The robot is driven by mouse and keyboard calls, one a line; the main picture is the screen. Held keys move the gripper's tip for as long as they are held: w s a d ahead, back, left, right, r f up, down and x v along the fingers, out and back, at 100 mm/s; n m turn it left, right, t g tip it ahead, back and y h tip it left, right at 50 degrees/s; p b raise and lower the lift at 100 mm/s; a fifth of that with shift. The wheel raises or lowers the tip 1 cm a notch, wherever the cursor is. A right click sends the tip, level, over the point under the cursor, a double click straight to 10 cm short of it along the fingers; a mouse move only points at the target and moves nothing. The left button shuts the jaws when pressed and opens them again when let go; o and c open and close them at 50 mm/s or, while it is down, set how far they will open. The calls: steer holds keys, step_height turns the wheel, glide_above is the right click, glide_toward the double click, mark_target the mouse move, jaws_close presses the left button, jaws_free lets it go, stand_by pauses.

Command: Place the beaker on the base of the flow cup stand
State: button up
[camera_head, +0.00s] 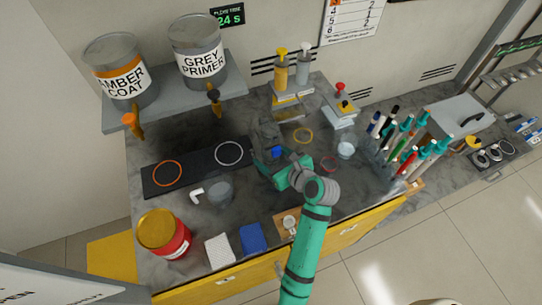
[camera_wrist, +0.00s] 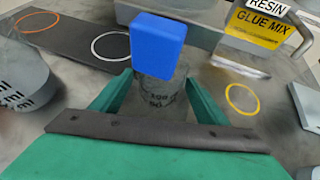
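A grey cup (camera_head: 219,191) stands left of my gripper and a clear vessel (camera_head: 345,149) to the right. A dark mat (camera_head: 196,172) with orange and white rings lies left. A red tin (camera_head: 163,233) is front left. Pens (camera_head: 405,140) crowd the right.

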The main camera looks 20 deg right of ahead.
steer(key=shift+r, duration=0.2)
steer(key=v, duration=1.2)
steer(key=shift+s+f, duration=0.1)
stand_by(0.3)
